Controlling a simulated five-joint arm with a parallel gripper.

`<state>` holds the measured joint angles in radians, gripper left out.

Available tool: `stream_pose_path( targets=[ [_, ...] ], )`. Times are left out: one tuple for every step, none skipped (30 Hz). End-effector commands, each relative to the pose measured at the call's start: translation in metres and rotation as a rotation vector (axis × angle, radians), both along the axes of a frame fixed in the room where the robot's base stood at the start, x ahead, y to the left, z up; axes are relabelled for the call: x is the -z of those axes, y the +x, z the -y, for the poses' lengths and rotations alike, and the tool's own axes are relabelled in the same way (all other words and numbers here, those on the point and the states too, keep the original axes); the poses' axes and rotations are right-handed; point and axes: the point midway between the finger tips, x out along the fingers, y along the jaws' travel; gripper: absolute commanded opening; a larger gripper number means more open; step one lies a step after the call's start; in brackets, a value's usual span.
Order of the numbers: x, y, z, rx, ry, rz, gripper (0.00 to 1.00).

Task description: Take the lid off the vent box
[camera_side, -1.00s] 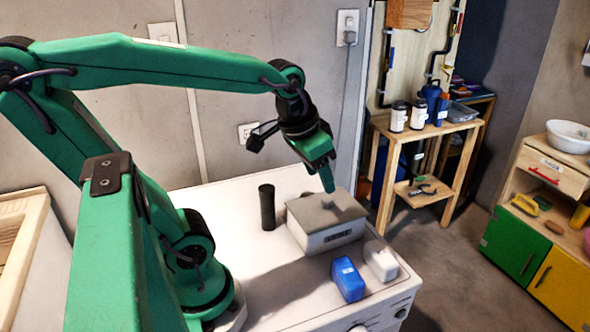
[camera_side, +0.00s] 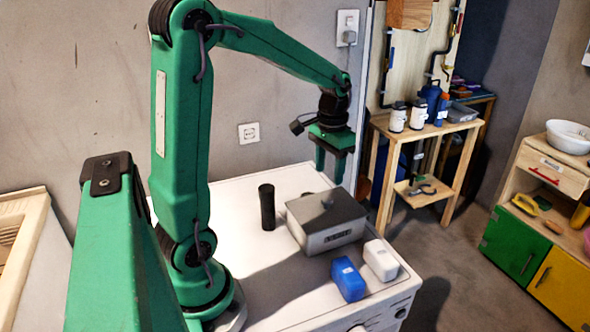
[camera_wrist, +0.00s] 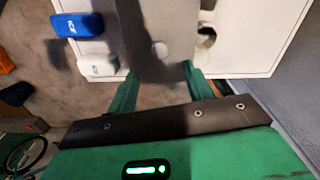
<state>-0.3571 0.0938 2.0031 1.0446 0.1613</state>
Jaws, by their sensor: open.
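The vent box (camera_side: 332,236) is a grey box with a label on its front, standing on the white machine top. Its grey lid (camera_side: 305,212) lies on top with a small knob (camera_side: 327,201) in the middle. In the wrist view the lid (camera_wrist: 150,20) and its knob (camera_wrist: 160,48) show ahead, between the lines of my two fingers. My gripper (camera_side: 330,174) is open and empty, above the box's back part, with its fingers pointing down and clear of the knob. It also shows in the wrist view (camera_wrist: 162,88).
A black cylinder (camera_side: 267,207) stands left of the box. A blue container (camera_side: 348,280) and a white container (camera_side: 380,260) stand close in front and to the right, near the machine's edge. The white top (camera_side: 235,185) is clear at the back left.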

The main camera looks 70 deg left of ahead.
Motion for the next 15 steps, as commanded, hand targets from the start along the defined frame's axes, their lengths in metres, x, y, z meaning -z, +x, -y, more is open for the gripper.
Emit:
stream_pose_path(
  targets=[
    [0.001, 0.000, -0.001, -0.001, 0.000, -0.002, 0.51],
    [0.001, 0.000, -0.001, -0.001, 0.000, -0.002, 0.51],
    [0.001, 0.000, -0.001, -0.001, 0.000, -0.002, 0.51],
    [0.001, 0.000, -0.001, -0.001, 0.000, -0.002, 0.51],
    [0.001, 0.000, -0.001, -0.001, 0.000, -0.002, 0.51],
    [0.002, 0.000, -0.001, -0.001, 0.000, -0.002, 0.51],
    [0.004, 0.000, -0.001, -0.001, 0.000, -0.002, 0.51],
    [0.006, 0.000, -0.001, -0.001, 0.000, -0.002, 0.51],
    [0.009, 0.000, 0.000, -0.001, 0.000, -0.002, 0.51],
    [0.011, 0.000, 0.000, -0.001, -0.001, -0.003, 0.51],
    [0.014, 0.000, 0.000, -0.001, -0.001, -0.003, 0.51],
    [0.017, 0.000, 0.000, -0.001, 0.000, -0.002, 0.51],
    [0.020, 0.000, 0.000, -0.001, -0.002, -0.003, 0.51],
    [0.022, 0.000, 0.000, -0.001, -0.002, -0.004, 0.51],
    [0.024, 0.000, 0.000, -0.001, -0.001, -0.003, 0.51]
  ],
)
